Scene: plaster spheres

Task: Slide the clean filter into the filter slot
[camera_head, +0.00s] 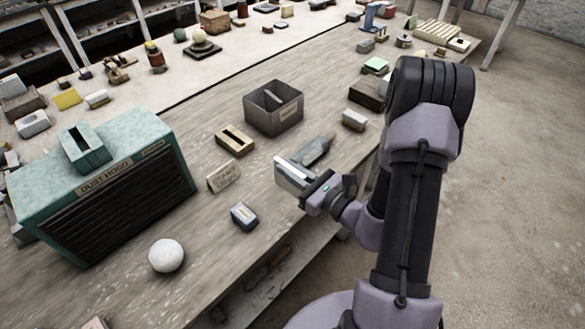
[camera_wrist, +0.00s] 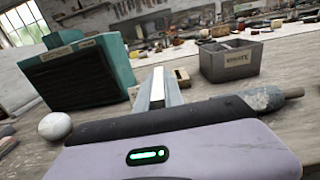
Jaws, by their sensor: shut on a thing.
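My gripper (camera_head: 291,178) is shut on a pale, flat piece, which I take to be the clean filter (camera_wrist: 157,88). It is held above the bench near its front edge, and the fingers hide part of it. The teal dust hood (camera_head: 158,143) stands at the left. A raised teal collar (camera_head: 100,155) on its top has a dark opening, the filter slot (camera_head: 80,137). The filter is well apart from the hood, to its right. The hood also shows at the left of the wrist view (camera_wrist: 118,58).
A grey labelled bin (camera_head: 274,118) holds a grey piece. Near the hood are a slotted tan block (camera_head: 228,147), a small sign (camera_head: 223,177), a blue-grey box (camera_head: 244,216) and a white sphere (camera_head: 166,256). A grey tool (camera_head: 315,151) lies behind my gripper.

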